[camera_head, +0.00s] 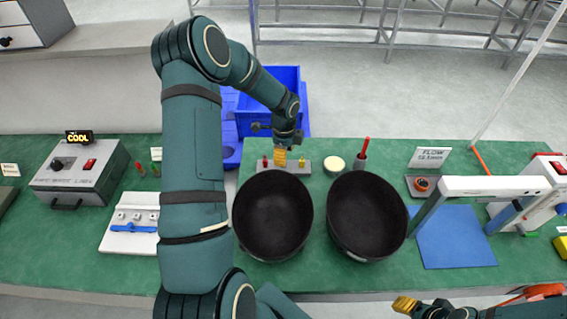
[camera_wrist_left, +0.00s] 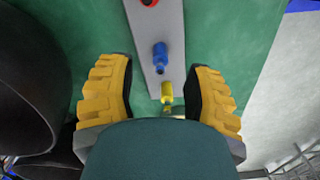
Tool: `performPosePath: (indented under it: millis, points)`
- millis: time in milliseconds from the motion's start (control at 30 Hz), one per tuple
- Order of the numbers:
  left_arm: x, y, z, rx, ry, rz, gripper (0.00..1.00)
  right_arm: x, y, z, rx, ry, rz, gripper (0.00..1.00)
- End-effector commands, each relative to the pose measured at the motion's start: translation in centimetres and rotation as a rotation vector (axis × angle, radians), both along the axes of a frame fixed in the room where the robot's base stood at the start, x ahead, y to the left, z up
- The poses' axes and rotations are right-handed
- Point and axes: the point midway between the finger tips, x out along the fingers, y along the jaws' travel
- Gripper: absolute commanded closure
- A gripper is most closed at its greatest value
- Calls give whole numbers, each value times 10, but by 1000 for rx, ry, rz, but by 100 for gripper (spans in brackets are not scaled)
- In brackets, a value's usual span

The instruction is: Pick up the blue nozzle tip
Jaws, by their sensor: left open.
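The blue nozzle tip (camera_wrist_left: 160,55) stands in the grey holder strip (camera_wrist_left: 152,25) in the left wrist view. My left gripper (camera_head: 281,157) is over the strip, which also shows in the head view (camera_head: 290,168). In the left wrist view, its yellow ribbed fingers (camera_wrist_left: 160,75) are wide open. The blue tip shows in the gap between the fingers, near their far ends, touching neither. In the head view I cannot make out the blue tip behind the gripper. My right gripper (camera_head: 404,304) is at the bottom edge; its opening is unclear.
A yellow tip (camera_wrist_left: 167,92) stands close to the blue one, and a red piece (camera_wrist_left: 149,2) is farther along the strip. Two black bowls (camera_head: 272,218) (camera_head: 367,218) stand just in front of the strip. A cream round piece (camera_head: 334,164) and a red-topped tool (camera_head: 362,155) are to its right.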

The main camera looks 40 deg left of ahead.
Motion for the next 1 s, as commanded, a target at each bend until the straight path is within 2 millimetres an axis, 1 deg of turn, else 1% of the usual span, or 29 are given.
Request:
performPosePath:
  millis: [33,100,200,300,467,500,567,600,633,667,700,1000]
  points:
    - [-1,1,-10,-1,2,0,49,0,0,-2,0,1,0,56]
    - [-2,2,-21,-2,2,0,49,-1,0,-4,0,2,2,56]
    - [-1,2,-33,-1,2,-1,49,-2,0,-6,0,4,3,56]
    - [-1,2,-37,0,0,0,49,-2,0,-6,1,4,4,56]
    - [-1,2,-36,0,0,0,49,-2,0,-5,1,4,4,56]
    - [-1,2,-36,0,0,0,54,-2,0,-5,1,4,4,56]
    - [-1,2,-36,0,0,0,70,-2,0,-5,1,4,4,56]
    - [-1,2,-36,0,0,0,80,-2,0,-5,0,4,4,56]
    - [-1,2,-36,0,0,0,88,-2,0,-5,1,4,4,56]
    - [-1,2,-36,0,0,0,96,-2,0,-5,1,4,4,56]
    - [-1,2,-36,0,0,0,100,-2,0,-5,1,4,3,56]
    - [-1,2,-36,0,0,0,100,-2,0,-5,0,4,3,56]
